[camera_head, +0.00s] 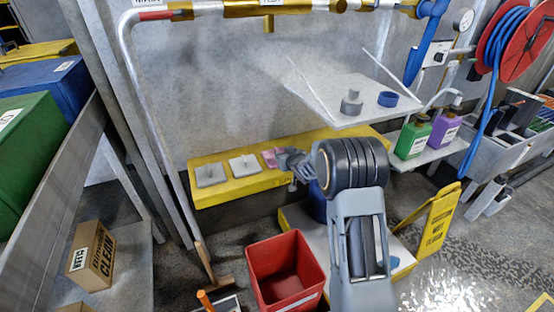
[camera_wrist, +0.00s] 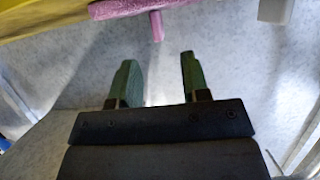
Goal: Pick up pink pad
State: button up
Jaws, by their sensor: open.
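The pink pad (camera_head: 269,158) lies on the yellow shelf (camera_head: 232,190), to the right of two grey pads, partly hidden by my gripper (camera_head: 286,159) in the head view. In the wrist view, the pink pad (camera_wrist: 122,8) is cut off by the top edge, and its short pink handle (camera_wrist: 156,26) sticks out. My gripper (camera_wrist: 157,66) is open, with two green fingers and nothing between them. The handle lies beyond the fingertips, roughly in line with the gap and apart from them.
Two grey pads (camera_head: 210,175) (camera_head: 244,165) with small handles lie on the shelf. A grey pad (camera_wrist: 275,9) shows at the wrist view's top right. A white shelf (camera_head: 350,113) hangs above right. A red bin (camera_head: 308,270) and a yellow wet-floor sign (camera_head: 438,215) stand below.

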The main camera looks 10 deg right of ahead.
jog(key=shift+b+x, duration=0.65)
jog(key=shift+x, duration=2.15)
jog(key=shift+d, duration=0.1)
grip_shut()
